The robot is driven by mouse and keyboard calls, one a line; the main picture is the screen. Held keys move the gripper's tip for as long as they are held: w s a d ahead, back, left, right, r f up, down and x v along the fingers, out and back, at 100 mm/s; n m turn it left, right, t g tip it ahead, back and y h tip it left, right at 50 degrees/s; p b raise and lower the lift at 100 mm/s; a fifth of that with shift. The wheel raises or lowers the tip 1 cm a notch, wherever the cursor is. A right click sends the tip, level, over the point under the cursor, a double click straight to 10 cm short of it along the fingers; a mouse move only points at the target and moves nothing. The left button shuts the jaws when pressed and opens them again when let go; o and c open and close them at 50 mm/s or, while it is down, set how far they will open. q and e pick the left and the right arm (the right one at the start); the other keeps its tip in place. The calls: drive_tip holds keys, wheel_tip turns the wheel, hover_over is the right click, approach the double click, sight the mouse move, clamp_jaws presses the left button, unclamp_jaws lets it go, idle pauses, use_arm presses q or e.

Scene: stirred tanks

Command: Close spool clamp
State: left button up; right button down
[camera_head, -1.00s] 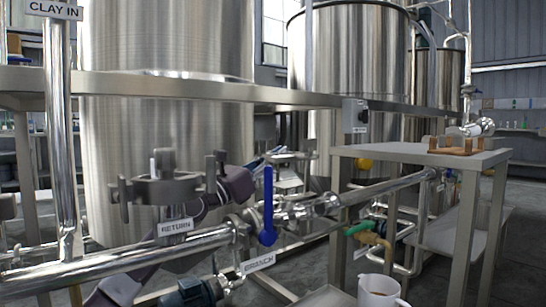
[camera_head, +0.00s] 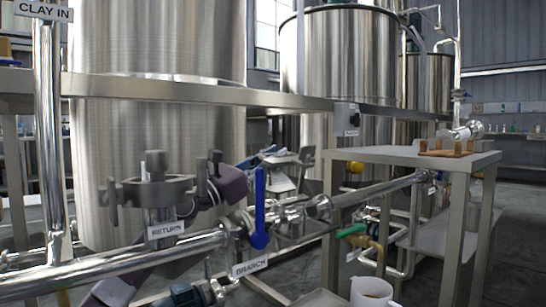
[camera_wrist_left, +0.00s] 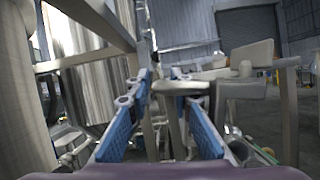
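My left gripper (camera_head: 272,154) reaches in behind the blue-handled valve (camera_head: 259,205), with its purple hand behind the near pipe fittings. In the left wrist view its two blue-padded fingers (camera_wrist_left: 161,100) are apart. A grey metal clamp-like part (camera_wrist_left: 180,88) with a horizontal arm shows between and just beyond the fingertips; contact cannot be told. In the head view a similar steel part (camera_head: 292,160) is at the fingertips, partly hidden. Another steel clamp (camera_head: 150,190) with upright knobs stands above the RETURN label (camera_head: 166,230). I cannot tell surely which is the spool clamp. My right gripper is not in view.
A long steel pipe (camera_head: 375,192) with fittings runs across the front. A steel table (camera_head: 400,157) at right bears a brown cradle (camera_head: 445,147) and a shiny pipe piece (camera_head: 468,131). Large tanks (camera_head: 160,130) fill the back.

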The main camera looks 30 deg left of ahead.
use_arm(q)
drive_tip(key=shift+o, duration=0.2)
drive_tip(key=shift+s+a+f, duration=0.15)
drive_tip(key=shift+s+f, duration=0.05)
drive_tip(key=v, duration=1.1)
drive_tip(key=shift+s, duration=0.2)
